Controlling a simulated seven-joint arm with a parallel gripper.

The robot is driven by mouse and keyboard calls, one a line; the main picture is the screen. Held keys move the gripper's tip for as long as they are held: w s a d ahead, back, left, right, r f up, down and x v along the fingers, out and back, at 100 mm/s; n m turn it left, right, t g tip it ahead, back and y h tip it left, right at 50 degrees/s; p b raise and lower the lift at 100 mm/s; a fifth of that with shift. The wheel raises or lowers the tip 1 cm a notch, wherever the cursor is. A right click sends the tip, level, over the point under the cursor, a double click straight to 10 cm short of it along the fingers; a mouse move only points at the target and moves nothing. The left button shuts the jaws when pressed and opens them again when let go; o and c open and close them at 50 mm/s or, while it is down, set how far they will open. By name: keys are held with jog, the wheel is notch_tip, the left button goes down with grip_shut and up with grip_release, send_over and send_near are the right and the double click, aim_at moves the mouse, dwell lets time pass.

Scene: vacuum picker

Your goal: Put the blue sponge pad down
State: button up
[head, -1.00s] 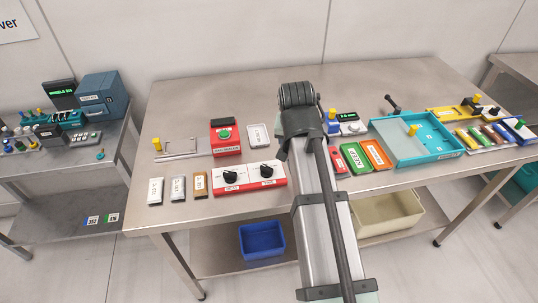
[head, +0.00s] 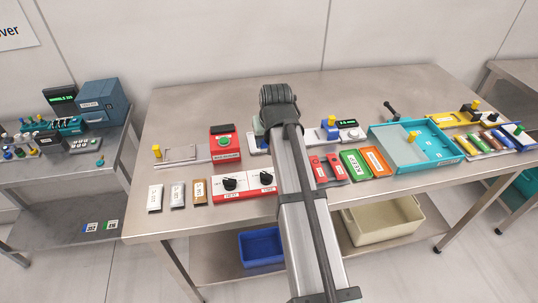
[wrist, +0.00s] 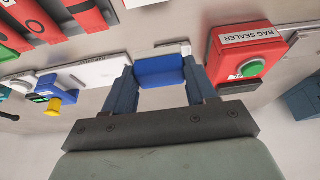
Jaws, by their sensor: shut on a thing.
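The blue sponge pad (wrist: 160,71) is in the wrist view, held between the two fingers of my gripper (wrist: 160,78). My gripper is shut on it. A pale flat plate edge (wrist: 172,49) shows just beyond the pad; I cannot tell whether the pad touches it. In the head view my arm hides the fingers and most of what lies under them.
The red bag sealer (head: 224,143) with its green button stands close to the left of my arm in the head view. A white device with a blue part and yellow knob (head: 331,121) is to the right. Red, green and orange packs and a teal tray (head: 378,133) lie farther right.

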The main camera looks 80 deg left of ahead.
jog(key=shift+f, duration=3.05)
jog(key=shift+f, duration=0.1)
jog(key=o, duration=1.1)
jog(key=v, duration=1.2)
